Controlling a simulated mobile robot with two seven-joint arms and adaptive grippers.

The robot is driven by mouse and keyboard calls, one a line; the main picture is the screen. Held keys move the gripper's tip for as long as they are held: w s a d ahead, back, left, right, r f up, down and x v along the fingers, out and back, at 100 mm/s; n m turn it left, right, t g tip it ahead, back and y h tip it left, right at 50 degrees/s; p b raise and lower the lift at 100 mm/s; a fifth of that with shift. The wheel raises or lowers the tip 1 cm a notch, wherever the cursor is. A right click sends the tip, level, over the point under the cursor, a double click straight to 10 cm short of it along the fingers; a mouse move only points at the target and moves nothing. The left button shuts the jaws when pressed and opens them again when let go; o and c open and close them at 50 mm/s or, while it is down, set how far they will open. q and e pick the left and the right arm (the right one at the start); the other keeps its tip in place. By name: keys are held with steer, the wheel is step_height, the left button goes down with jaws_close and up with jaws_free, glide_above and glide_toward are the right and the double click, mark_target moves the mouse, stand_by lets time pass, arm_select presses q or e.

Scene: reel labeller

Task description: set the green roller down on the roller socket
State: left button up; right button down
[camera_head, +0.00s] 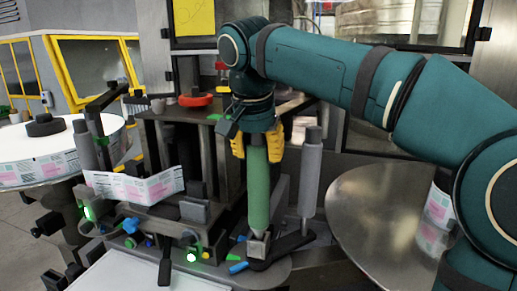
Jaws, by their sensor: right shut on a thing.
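The green roller (258,188) stands upright in the middle of the camera_head view. My right gripper (258,142), with yellow fingers, is shut on its top end from above. The roller's lower end is at a small grey metal block (259,246) on the dark base plate, which seems to be the roller socket. I cannot tell whether the roller rests on it or is just above it. My left gripper is not in view.
A grey roller (310,175) stands upright just right of the green one. A large label reel (55,153) lies at left, and a round metal plate (385,215) is at right. The labeller's dark frame (190,145) stands close on the left.

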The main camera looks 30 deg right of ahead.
steer(key=shift+f+b, duration=0.65)
steer(key=shift+f, duration=0.35)
steer(key=shift+c, duration=2.2)
jaws_free()
steer(key=shift+r, duration=0.15)
steer(key=v, duration=1.2)
